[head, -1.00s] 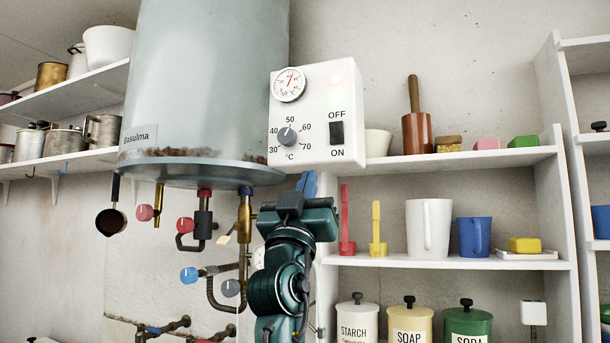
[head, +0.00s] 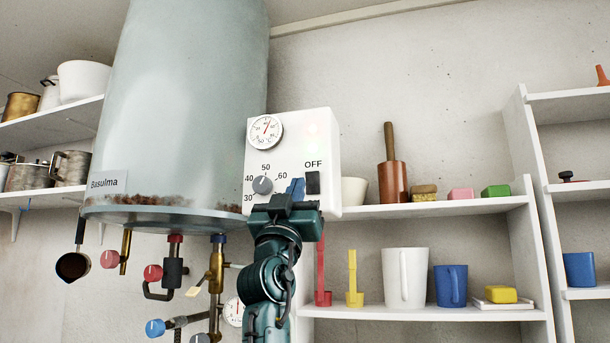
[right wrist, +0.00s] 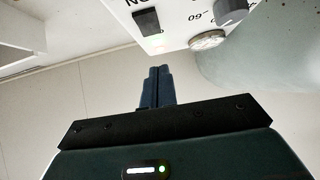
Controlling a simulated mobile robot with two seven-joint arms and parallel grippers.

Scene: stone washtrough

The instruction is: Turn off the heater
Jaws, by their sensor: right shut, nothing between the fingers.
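The heater is a tall grey-blue tank (head: 180,110) with a white control box (head: 320,135) on its right side. The box carries a round gauge (head: 266,131), a grey temperature dial (head: 263,185) and a black rocker switch (head: 312,182) with OFF printed above it. The switch also shows in the right wrist view (right wrist: 147,21), upside down. My right gripper (head: 296,187) is shut and empty, its blue fingertips just left of the switch in the head view. In the right wrist view the fingertips (right wrist: 158,72) appear apart from the switch. My left gripper is out of view.
Pipes with red and blue knobs (head: 153,273) hang under the tank. Right of the box, shelves (head: 430,210) hold a mallet (head: 391,170), a white jug (head: 405,275) and a blue mug (head: 450,285). A pan (head: 73,265) hangs at left.

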